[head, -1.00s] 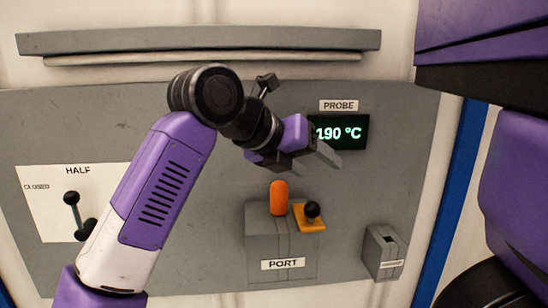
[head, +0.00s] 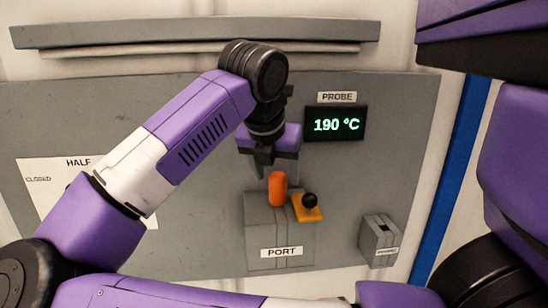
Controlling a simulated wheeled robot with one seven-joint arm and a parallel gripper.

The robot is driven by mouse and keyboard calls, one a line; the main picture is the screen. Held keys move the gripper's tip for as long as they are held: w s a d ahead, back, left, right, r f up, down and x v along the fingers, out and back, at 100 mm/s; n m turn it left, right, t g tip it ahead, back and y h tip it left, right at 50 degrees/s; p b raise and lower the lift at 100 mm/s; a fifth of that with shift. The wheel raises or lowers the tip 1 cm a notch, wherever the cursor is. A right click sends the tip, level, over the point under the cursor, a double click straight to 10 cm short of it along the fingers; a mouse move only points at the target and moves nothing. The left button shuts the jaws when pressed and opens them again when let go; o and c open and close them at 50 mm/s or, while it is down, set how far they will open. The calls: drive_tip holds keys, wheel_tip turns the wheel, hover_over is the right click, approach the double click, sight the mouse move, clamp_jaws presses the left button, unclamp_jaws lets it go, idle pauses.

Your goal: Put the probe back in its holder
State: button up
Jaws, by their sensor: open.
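The probe shows as an orange rounded handle (head: 278,189) standing upright in the top of the grey box labelled PORT (head: 267,229). My gripper (head: 272,172) is open and points down, right above and around the top of the orange handle; whether the fingers touch it I cannot tell. A small grey box (head: 380,241) with a dark slot and a small unreadable label sits at the lower right of the panel. It looks like the holder and its slot looks empty.
A yellow plate with a black knob (head: 309,203) sits just right of the handle. A display (head: 335,124) under a PROBE label reads 190 °C. A HALF/CLOSED plate (head: 45,175) is at the left, partly hidden by my arm. A grey ledge (head: 190,34) runs along the top.

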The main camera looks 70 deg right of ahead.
drive_tip(key=shift+x, duration=0.9)
clamp_jaws()
